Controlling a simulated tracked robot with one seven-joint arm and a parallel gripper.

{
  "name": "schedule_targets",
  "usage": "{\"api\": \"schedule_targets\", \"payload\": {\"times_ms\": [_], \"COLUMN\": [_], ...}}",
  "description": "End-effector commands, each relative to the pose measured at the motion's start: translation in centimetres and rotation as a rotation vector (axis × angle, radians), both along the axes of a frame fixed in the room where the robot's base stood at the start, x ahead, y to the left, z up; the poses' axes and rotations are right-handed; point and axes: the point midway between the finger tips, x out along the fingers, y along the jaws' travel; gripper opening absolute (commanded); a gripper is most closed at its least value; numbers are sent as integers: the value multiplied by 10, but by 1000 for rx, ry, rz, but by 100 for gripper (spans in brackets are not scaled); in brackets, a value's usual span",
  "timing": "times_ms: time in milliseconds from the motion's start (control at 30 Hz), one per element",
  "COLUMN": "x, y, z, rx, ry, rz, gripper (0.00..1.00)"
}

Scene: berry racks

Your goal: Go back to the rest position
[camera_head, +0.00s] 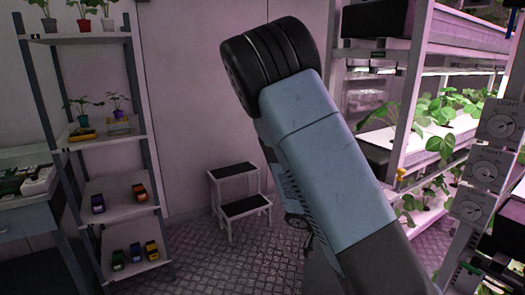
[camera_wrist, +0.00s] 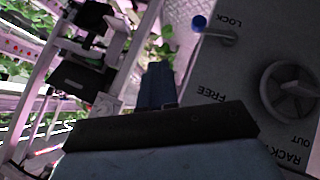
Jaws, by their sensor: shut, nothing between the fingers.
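My gripper (camera_wrist: 158,85) shows in the wrist view as dark fingers, closed together with nothing between them. It is beside a grey control panel (camera_wrist: 245,65) marked LOCK, FREE and RACK OUT. The panel carries a lever with a blue knob (camera_wrist: 199,23) and a round handwheel (camera_wrist: 291,90). The fingers appear apart from the lever and the wheel. In the head view my blue-grey arm fills the middle and leans across the scene; the gripper itself cannot be made out there.
The berry rack (camera_head: 412,100) with leafy plants stands at the right, with several dial panels (camera_head: 485,166) on its near post. A step stool (camera_head: 240,205) stands on the metal floor. A shelf unit (camera_head: 108,140) with pots and small toy cars is at the left.

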Motion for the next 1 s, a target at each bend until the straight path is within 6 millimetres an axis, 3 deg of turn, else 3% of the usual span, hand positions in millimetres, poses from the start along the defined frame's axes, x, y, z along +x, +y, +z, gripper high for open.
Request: {"api": "schedule_targets", "payload": {"times_ms": [567,1000], "x": [-29,-56], "y": [5,9], "z": [62,124], "rx": [304,498], "ry": [116,132], "rz": [64,202], "gripper": [0,0]}}
